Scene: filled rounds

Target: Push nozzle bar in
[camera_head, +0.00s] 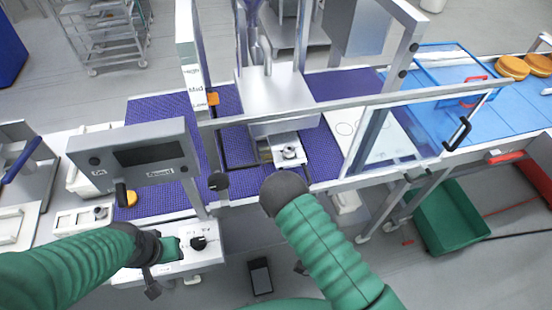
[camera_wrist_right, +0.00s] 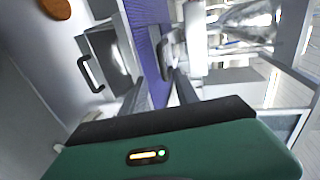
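The nozzle bar seems to be the pale metal block with a round knob (camera_head: 289,152), sticking out below the silver filler housing (camera_head: 275,95) over the purple belt. In the right wrist view, my right gripper (camera_wrist_right: 163,88) has two dark fingers spread apart with nothing seen between their tips. A grey, handle-like part (camera_wrist_right: 166,55) lies just beyond them; I cannot tell whether they touch it. In the head view my right forearm and dark wrist hide the right fingers. My left gripper (camera_head: 178,247) is at the white control box, close to a black knob (camera_head: 198,243); its fingers are unclear.
A grey control panel with a dark screen (camera_head: 150,156) stands at left. A metal guard frame (camera_head: 350,103) crosses above the belt (camera_head: 160,115). A blue tray area (camera_head: 440,75) and round orange cakes (camera_head: 512,66) are at right. A green crate (camera_head: 450,220) stands on the floor.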

